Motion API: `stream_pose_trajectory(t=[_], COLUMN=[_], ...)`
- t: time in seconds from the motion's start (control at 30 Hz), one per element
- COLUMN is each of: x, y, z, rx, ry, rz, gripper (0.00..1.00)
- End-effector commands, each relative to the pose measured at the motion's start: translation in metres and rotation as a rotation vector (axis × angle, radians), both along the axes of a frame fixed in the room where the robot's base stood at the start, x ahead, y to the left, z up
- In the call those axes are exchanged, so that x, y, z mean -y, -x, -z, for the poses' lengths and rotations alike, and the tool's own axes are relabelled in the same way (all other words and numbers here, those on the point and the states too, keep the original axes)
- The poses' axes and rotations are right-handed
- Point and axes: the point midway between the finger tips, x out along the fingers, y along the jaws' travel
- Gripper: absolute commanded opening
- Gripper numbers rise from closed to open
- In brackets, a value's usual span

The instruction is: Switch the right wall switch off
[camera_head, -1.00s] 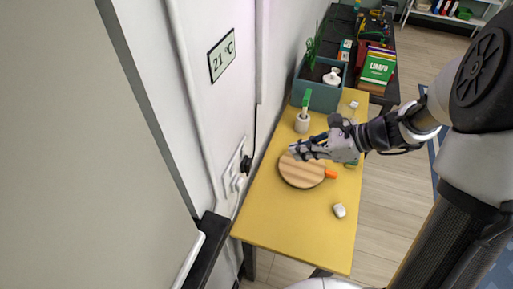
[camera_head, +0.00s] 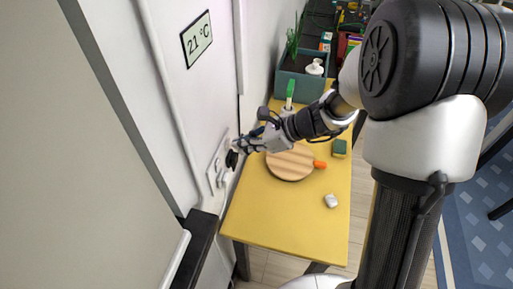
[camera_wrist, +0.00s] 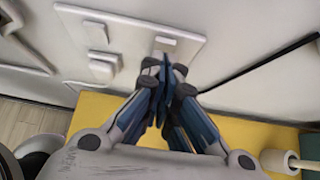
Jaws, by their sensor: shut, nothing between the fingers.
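A white wall plate (camera_head: 217,168) with switches is on the wall left of the yellow table. In the wrist view the plate (camera_wrist: 130,30) fills the upper middle. A left switch (camera_wrist: 97,34) stands out from it, with another small white piece (camera_wrist: 102,66) below. The right switch (camera_wrist: 165,42) is just above my fingertips. My gripper (camera_wrist: 161,72) is shut and empty, pointing at the plate's right part. In the head view my gripper (camera_head: 241,147) is at the wall by the plate's far end. I cannot tell whether it touches, or how the right switch is set.
A dark cable (camera_wrist: 255,70) runs along the wall. A teal planter box (camera_head: 302,86) stands at the back.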

Motion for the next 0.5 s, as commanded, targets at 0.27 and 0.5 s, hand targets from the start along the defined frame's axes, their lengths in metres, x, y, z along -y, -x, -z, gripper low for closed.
stream_pose_trajectory(t=[0.27, 0.5], x=[-0.0040, -0.0106], y=[-0.0016, -0.0035], z=[-0.0011, -0.0066], rx=[0.001, -0.001], ry=[0.000, 0.002], rz=[0.001, -0.001], gripper=[0.00, 0.00])
